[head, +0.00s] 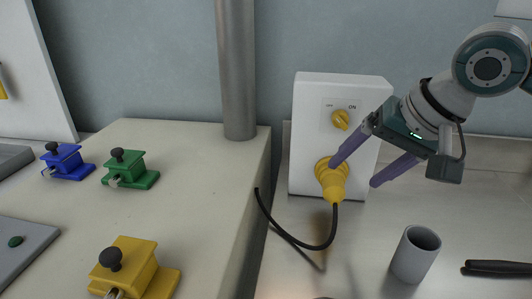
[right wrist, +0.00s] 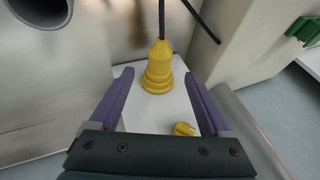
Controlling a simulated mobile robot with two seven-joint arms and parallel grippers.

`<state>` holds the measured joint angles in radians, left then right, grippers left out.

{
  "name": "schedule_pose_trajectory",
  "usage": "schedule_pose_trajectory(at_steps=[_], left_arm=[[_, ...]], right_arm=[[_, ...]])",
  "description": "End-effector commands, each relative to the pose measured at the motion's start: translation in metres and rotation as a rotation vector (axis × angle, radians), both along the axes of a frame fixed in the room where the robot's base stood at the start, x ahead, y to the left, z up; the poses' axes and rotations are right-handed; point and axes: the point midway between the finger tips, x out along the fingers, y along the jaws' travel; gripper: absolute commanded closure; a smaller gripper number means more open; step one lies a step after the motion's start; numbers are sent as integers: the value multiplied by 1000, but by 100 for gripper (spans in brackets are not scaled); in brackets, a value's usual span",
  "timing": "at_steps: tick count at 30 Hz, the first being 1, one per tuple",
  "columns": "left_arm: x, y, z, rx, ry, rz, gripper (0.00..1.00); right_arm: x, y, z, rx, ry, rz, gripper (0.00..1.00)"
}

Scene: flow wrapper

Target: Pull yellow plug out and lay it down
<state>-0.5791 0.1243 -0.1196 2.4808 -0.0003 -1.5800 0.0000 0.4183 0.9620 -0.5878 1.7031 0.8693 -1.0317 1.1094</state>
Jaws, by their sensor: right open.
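The yellow plug (head: 333,184) sits in the yellow socket on the front of a white switch box (head: 309,112). A black cable (head: 325,243) hangs from its lower end. My right gripper (head: 356,172) is open, with purple fingers, and comes in from the right at the box. In the right wrist view the plug (right wrist: 158,68) lies ahead of and between the open fingers (right wrist: 158,78), with nothing gripped. Contact with the plug cannot be told. A yellow knob (head: 341,119) under the ON label is above the socket. My left gripper is not in view.
A grey cup (head: 415,254) and a black-handled tool (head: 498,267) stand and lie on the table right of the cable. A raised beige block (head: 193,190) at left carries blue (head: 67,161), green (head: 129,169) and yellow (head: 134,267) devices. A metal post (head: 237,70) rises behind.

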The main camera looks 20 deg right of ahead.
Motion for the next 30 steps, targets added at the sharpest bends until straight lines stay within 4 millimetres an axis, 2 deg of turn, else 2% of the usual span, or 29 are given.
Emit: schedule_pose_trajectory(at_steps=[3, 10, 22, 23, 30], left_arm=[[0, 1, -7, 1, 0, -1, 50], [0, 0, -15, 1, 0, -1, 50], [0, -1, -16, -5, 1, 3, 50], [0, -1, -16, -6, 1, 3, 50], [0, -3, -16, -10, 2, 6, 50]], right_arm=[[12, 3, -22, 2, 0, -1, 19], [28, 6, -49, -1, 1, 1, 19], [33, 7, -56, -3, -1, 3, 19], [33, 7, -56, -2, 0, 3, 20], [33, 7, -56, -3, 0, 3, 47]])
